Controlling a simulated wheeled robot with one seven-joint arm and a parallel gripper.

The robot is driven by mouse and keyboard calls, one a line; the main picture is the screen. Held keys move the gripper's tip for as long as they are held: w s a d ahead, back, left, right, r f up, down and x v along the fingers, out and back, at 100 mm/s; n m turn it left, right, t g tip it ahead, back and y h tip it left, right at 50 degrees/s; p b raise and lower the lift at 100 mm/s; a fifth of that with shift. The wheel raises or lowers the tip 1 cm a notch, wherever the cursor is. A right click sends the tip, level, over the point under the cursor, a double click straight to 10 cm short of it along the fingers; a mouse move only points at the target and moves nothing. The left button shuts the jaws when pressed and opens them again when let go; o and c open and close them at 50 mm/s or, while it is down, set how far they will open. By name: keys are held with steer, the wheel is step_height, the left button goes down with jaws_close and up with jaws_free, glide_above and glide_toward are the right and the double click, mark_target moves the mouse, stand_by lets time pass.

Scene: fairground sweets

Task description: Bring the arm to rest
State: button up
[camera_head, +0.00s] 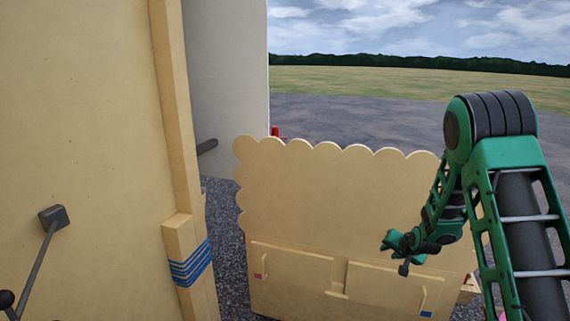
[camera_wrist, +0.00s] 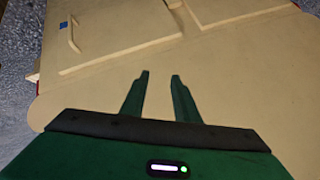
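My gripper (camera_wrist: 159,76) shows in the wrist view with its two dark green fingers apart and nothing between them. Behind the fingers is the pale wooden surface of the scalloped stall panel (camera_wrist: 115,90). In the head view my green arm is bent at the right, and my gripper (camera_head: 392,243) hangs in front of the scalloped wooden panel (camera_head: 320,190). I cannot tell how far it is from the panel. The fingers are small and partly unclear in the head view.
The panel's lower part has two doors with handles (camera_head: 424,296). A tall wooden wall (camera_head: 90,120) with a dark strut and a post wrapped in blue cord (camera_head: 190,263) stands at the left. A pale grey wall (camera_head: 230,70) stands behind. Open dark ground (camera_head: 370,120) lies beyond.

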steer(key=s+d+r+g, duration=0.2)
steer(key=s+r, duration=0.3)
steer(key=s, duration=0.3)
steer(key=s+d+r+g+h, duration=0.1)
steer(key=s+d+r, duration=0.1)
steer(key=s+r, duration=0.45)
steer(key=s+d+r+g, duration=0.2)
steer(key=s+d+r, duration=0.1)
steer(key=s, duration=0.6)
steer(key=s+a+r+g, duration=0.1)
steer(key=s+r+g, duration=0.1)
steer(key=s, duration=1.1)
steer(key=s+a+r+n+g+y, duration=0.1)
steer(key=s+a+r, duration=0.1)
steer(key=s, duration=1.2)
steer(key=shift+s+a+r+g, duration=0.15)
steer(key=shift+a+r+g, duration=0.2)
steer(key=shift+r, duration=0.55)
steer(key=shift+d, duration=0.1)
